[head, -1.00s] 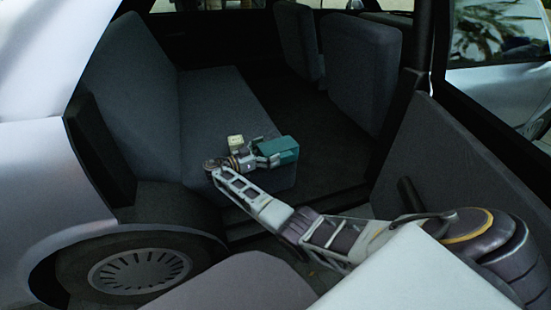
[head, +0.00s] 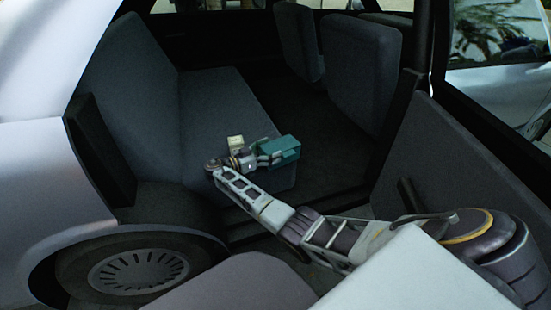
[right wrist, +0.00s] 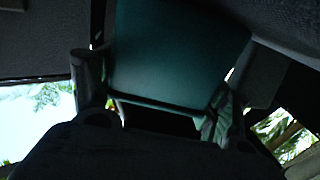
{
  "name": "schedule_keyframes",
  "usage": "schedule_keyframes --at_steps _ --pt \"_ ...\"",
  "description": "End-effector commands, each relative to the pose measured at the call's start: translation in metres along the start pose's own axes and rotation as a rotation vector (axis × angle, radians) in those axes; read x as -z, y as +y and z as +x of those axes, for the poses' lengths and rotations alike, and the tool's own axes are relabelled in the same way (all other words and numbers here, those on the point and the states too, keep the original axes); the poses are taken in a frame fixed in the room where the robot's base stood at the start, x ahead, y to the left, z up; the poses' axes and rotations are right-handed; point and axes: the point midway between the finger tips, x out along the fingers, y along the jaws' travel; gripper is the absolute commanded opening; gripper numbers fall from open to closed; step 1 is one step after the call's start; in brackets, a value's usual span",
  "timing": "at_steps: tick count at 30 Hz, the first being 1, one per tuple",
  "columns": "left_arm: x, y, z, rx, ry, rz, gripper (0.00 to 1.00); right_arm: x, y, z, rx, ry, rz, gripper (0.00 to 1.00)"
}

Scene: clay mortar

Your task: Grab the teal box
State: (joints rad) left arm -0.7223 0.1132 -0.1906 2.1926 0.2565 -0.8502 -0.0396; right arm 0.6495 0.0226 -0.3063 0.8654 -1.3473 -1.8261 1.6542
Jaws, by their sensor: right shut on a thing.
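The teal box (head: 282,149) is at the front edge of the car's rear seat (head: 222,110) in the head view. My right gripper (head: 268,156) reaches it from the left and is shut on it. In the right wrist view the teal box (right wrist: 170,50) fills the upper middle, with a finger on each side of it (right wrist: 160,100). Whether the box still touches the seat I cannot tell. My left gripper is not in view.
The open car door (head: 465,175) stands at the right and the rear wheel (head: 140,272) at the lower left. Front seats (head: 362,70) stand at the back right. The dark floor (head: 320,135) between the seats is clear.

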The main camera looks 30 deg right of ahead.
Motion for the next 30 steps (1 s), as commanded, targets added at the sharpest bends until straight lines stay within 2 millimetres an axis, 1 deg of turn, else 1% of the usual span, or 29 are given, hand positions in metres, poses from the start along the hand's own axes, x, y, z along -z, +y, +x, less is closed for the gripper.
schedule_keyframes --at_steps 8,14,20,24,30 --pt "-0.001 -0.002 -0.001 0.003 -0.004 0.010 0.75 0.002 0.000 0.000 0.000 0.001 0.001 0.45" --pt "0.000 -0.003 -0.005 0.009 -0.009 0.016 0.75 0.012 0.000 0.000 0.000 0.001 0.002 0.45" --pt "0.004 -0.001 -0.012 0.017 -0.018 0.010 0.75 0.034 0.000 0.000 0.000 0.001 0.004 0.45" --pt "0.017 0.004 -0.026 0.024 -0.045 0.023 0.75 0.054 0.000 0.000 0.000 0.001 0.005 0.45" --pt "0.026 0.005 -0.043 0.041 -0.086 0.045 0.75 0.081 0.000 0.000 0.000 0.001 0.003 0.45"
